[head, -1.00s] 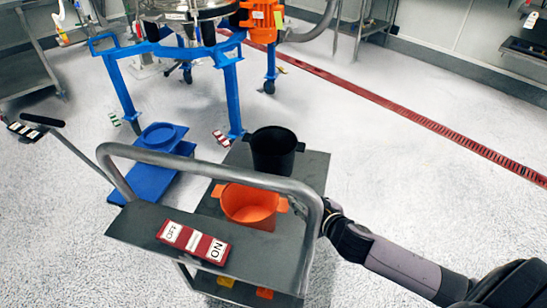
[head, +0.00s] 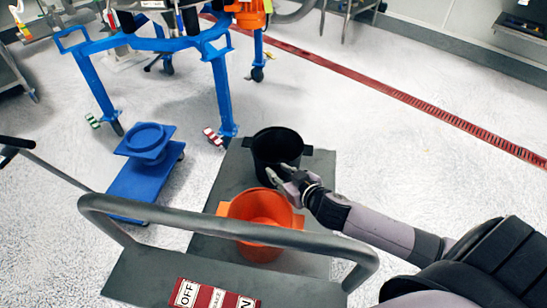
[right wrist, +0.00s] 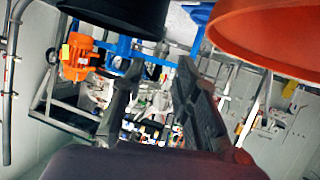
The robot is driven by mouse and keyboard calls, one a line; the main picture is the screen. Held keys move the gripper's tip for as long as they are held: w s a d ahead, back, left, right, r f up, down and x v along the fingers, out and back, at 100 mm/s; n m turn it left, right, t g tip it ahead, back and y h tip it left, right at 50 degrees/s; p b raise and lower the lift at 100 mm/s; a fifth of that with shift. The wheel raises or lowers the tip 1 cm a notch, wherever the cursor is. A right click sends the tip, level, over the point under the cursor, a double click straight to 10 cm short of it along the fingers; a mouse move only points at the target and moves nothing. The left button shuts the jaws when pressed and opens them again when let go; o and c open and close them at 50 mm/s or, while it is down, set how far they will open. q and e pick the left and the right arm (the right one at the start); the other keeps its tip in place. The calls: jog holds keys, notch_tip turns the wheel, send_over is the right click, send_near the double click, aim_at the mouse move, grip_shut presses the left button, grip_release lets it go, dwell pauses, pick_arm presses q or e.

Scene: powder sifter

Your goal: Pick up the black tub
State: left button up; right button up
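The black tub (head: 277,146) stands upright on the grey cart's deck (head: 226,172), with a tab handle on each side. The orange tub (head: 262,212) stands just nearer, partly behind the cart's handle bar. My right gripper (head: 277,174) is at the near right side of the black tub, fingers apart, with nothing seen between them. In the right wrist view its two fingers (right wrist: 160,68) are spread, with the black tub (right wrist: 118,14) at the upper left and the orange tub (right wrist: 270,36) at the upper right. Contact with the black tub cannot be told. My left gripper is not in view.
The cart's grey handle bar (head: 215,224) arches across the near side. A blue dolly with a blue round piece (head: 146,141) stands left of the cart. The sifter's blue frame (head: 222,95) is behind. Floor to the right is clear, with a red drain strip (head: 400,99).

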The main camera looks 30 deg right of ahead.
jog(key=b, duration=0.2)
send_near(256, 156)
jog(key=x, duration=0.4)
jog(key=shift+w+d+f, duration=0.15)
jog(key=b+x, duration=0.1)
jog(key=x, duration=0.5)
jog(key=shift+f, duration=0.15)
jog(key=shift+w, duration=0.15)
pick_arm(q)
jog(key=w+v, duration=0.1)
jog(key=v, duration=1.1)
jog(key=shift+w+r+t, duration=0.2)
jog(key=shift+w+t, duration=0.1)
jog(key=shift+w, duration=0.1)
pick_arm(e)
jog(key=shift+c, duration=0.5)
grip_shut()
